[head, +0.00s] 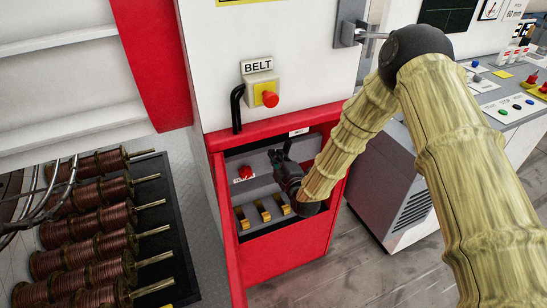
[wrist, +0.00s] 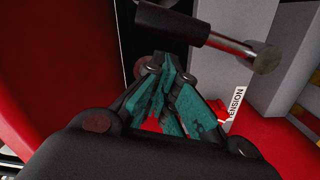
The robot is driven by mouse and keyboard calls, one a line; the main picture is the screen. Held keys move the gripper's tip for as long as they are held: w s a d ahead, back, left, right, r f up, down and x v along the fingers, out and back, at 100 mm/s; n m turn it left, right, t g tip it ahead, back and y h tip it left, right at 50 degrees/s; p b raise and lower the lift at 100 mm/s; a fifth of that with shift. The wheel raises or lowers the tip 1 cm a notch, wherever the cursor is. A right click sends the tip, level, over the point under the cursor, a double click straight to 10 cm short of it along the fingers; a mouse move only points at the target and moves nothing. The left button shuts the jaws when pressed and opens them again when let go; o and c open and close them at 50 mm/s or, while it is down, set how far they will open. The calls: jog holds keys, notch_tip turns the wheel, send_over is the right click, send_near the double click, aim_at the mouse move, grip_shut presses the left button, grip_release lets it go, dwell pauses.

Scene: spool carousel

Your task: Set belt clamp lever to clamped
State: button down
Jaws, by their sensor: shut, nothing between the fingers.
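My gripper (head: 281,158) reaches into the red-framed recess below the BELT sign. Its green fingers (wrist: 168,68) are shut and empty in the wrist view. A lever (wrist: 215,36) with a dark thick part, a thin metal rod and a rounded pale end lies just beyond and above the fingertips, apart from them as far as I can tell. It looks like the belt clamp lever, but no label on it can be read. In the head view the lever cannot be made out, being small or hidden by my gripper.
A red knob (head: 245,172) is left of my gripper, and brass-coloured blocks (head: 263,211) line the recess bottom. A TENSION label (wrist: 236,104) is right of my fingers. A red button (head: 270,99) sits under the BELT sign (head: 258,65). Copper spools (head: 100,218) stand at left.

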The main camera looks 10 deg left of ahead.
jog(key=shift+w+d+f, duration=0.15)
jog(key=shift+w+d, duration=0.15)
jog(key=shift+d, duration=0.1)
